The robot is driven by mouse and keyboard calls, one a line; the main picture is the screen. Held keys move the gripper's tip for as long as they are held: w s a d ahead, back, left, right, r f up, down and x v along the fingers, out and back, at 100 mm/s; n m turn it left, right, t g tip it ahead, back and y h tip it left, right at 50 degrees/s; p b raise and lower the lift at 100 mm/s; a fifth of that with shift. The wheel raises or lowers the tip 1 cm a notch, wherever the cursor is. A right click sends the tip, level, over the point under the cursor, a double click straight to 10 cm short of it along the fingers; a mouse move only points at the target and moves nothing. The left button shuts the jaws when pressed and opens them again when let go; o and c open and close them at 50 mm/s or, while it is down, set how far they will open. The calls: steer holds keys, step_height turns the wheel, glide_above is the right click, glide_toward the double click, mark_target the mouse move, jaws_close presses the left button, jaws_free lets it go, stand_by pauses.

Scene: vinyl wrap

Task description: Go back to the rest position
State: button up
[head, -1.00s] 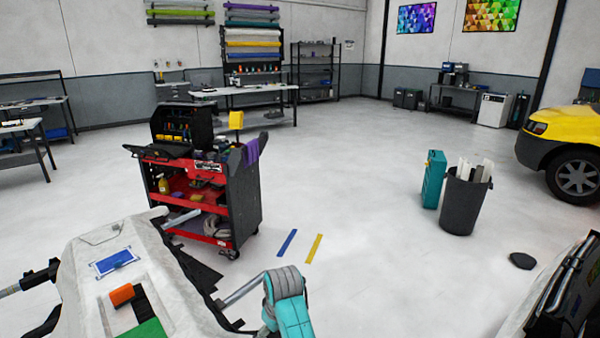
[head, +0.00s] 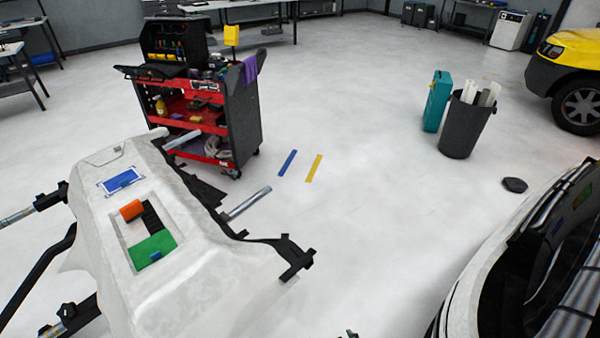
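My gripper cannot be made out in the head view. Only a small dark tip shows at the bottom edge, right of the middle, and I cannot tell what it belongs to. The white car part (head: 202,282) rests on a stand at the lower left. The orange and green pieces are at a dark rectangular area.
A red and black tool cart (head: 243,127) stands behind the car part. Blue (head: 287,163) and yellow (head: 314,168) strips lie on the floor. A bin (head: 462,127), a teal case (head: 436,101) and a dark car (head: 520,270) are at right.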

steer(key=s+d+r+m+t, duration=0.1)
steer(key=s+d+r+t, duration=0.15)
steer(key=s, duration=0.65)
steer(key=s+d+r+m+t, duration=0.1)
steer(key=s+d+r, duration=0.3)
steer(key=s, duration=0.5)
steer(key=s+d+r+m+t+h, duration=0.1)
steer(key=s+r, duration=0.6)
steer(key=r, duration=0.2)
steer(key=s+d+r+m+t, duration=0.1)
steer(key=s+r+t, duration=0.1)
steer(key=s+r, duration=0.4)
step_height(320, 180, up, 4)
steer(key=shift+s+d+f+m+h, duration=0.25)
steer(key=shift+s+d+m+h, duration=0.05)
steer(key=shift+s+d+h, duration=0.1)
